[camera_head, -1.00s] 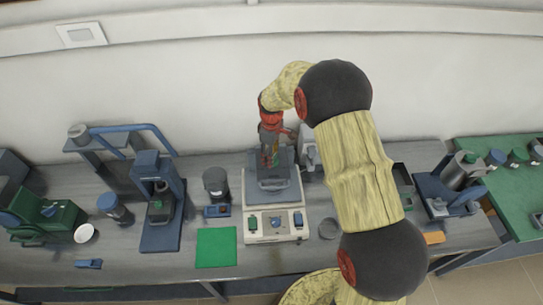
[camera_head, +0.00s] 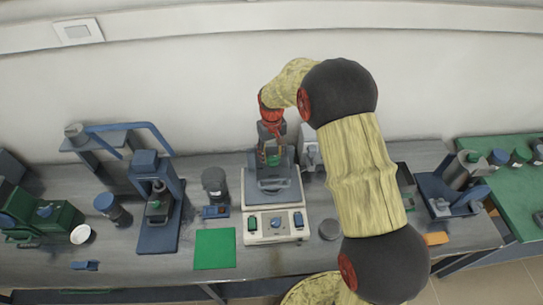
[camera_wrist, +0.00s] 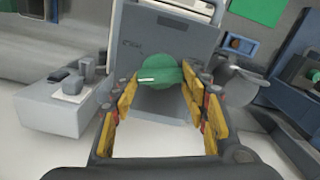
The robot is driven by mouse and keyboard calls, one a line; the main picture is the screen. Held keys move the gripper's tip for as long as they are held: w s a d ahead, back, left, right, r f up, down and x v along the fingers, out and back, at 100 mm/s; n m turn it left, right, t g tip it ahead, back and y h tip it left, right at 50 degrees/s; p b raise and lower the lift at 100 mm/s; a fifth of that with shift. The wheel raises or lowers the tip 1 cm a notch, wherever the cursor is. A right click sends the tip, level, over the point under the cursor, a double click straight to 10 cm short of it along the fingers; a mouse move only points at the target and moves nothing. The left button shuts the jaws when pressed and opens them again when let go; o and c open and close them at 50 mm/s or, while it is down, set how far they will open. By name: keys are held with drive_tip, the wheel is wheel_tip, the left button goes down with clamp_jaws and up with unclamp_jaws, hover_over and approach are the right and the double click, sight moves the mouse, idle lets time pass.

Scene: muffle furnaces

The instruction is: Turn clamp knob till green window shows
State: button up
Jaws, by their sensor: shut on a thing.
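A round green knob (camera_wrist: 160,72) with a white line mark on it sits at the back of a grey-topped machine in the wrist view. My gripper (camera_wrist: 166,92) is shut on this knob, with yellow-padded fingers on its left and right sides. In the head view my gripper (camera_head: 271,150) points down over the rear of the machine (camera_head: 273,190), and part of the green knob (camera_head: 272,159) shows between the fingers. The white line is nearly level in the wrist view. I cannot make out a green window in either view.
The machine's front panel has a green button (camera_head: 252,224) and blue controls. A green mat (camera_head: 215,248) lies front left. A dark jar (camera_head: 214,184) and a blue press (camera_head: 160,205) stand left. A grey post device (camera_head: 310,150) stands close right of my gripper.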

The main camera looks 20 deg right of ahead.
sight(272, 157)
drive_tip(key=shift+m, duration=1.7)
drive_tip(key=shift+b, duration=0.3)
drive_tip(key=o, duration=1.1)
drive_tip(key=shift+o, duration=0.3)
wheel_tip(272, 157, up, 12)
